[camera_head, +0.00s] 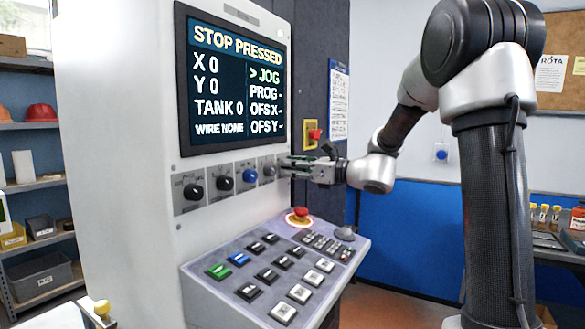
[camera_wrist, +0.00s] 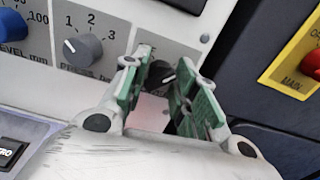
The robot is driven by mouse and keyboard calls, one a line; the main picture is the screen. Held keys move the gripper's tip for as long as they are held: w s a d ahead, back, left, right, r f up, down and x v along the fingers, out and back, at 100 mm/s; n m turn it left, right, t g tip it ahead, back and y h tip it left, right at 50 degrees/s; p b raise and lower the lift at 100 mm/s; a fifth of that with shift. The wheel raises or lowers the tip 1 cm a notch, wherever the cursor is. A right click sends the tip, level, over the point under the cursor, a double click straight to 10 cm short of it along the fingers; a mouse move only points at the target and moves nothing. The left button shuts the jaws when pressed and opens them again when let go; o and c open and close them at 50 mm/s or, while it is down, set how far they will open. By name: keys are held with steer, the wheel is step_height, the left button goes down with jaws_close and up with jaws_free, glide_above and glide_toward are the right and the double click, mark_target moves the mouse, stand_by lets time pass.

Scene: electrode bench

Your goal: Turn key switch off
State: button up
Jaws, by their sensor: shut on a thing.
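The key switch (camera_wrist: 168,73) is a small dark knob at the right end of the row of controls on the white machine cabinet. In the wrist view it shows between the two green-padded fingers of my gripper (camera_wrist: 163,80), which are shut on it. In the head view my gripper (camera_head: 290,167) reaches the right end of the control row from the right. The fingers hide the key switch there. The label around the switch is mostly covered, so I cannot read its setting.
A grey knob (camera_wrist: 83,49) and a blue knob (camera_head: 250,175) sit left of the key switch. A red switch on a yellow plate (camera_head: 311,135) is to the right. The screen (camera_head: 235,80) reads "STOP PRESSED". Below, the sloped keypad bears a red stop button (camera_head: 299,214).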

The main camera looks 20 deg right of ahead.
steer(key=n, duration=1.2)
steer(key=shift+n, duration=1.2)
jaws_close()
jaws_free()
steer(key=shift+n, duration=1.5)
steer(key=o, duration=0.9)
